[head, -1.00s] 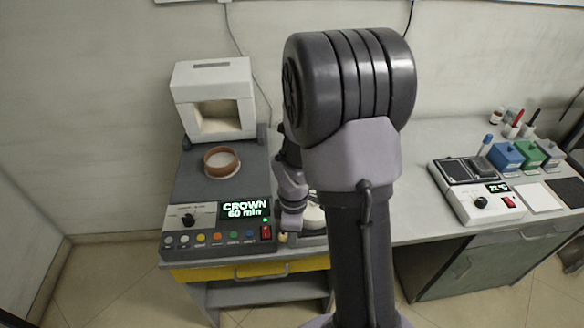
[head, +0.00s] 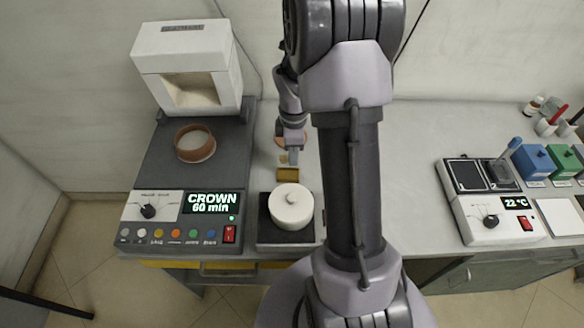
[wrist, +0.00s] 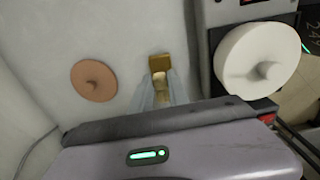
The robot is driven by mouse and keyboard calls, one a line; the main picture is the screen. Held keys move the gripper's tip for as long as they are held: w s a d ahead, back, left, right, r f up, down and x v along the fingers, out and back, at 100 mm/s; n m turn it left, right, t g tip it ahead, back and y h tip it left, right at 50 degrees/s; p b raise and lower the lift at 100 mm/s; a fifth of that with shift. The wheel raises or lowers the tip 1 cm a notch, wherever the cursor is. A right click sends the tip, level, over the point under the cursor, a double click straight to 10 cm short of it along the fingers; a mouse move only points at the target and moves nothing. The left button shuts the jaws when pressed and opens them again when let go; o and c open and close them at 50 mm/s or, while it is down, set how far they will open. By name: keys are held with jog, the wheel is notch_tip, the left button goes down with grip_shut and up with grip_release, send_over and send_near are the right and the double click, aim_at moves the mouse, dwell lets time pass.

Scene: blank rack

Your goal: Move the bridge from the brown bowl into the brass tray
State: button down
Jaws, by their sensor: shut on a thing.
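The brown bowl (head: 195,143) stands on the dark furnace deck at the left in the head view, pale inside. The brass tray (head: 287,174) is a small box on the bench; it also shows in the wrist view (wrist: 160,60). My gripper (head: 291,155) is low over the bench, just behind the tray in the head view. In the wrist view its fingers (wrist: 160,92) are shut on the small pale bridge (wrist: 160,80), which lines up with the tray and overlaps its near edge. I cannot tell its height above the tray. The bridge is mostly hidden in the head view.
A brown knobbed lid (wrist: 95,80) lies on the bench beside the gripper. A white lidded pot (head: 291,208) stands on a dark base in front of the tray. The white furnace (head: 187,68) is at the left, a control unit (head: 490,205) at the right.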

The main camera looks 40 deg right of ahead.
aim_at(293, 176)
notch_tip(293, 176, down, 7)
jog(key=shift+s+a+b, duration=0.1)
jog(key=shift+b, duration=1.15)
jog(key=shift+s+r, duration=0.1)
jog(key=shift+r, duration=0.1)
jog(key=shift+f, duration=0.2)
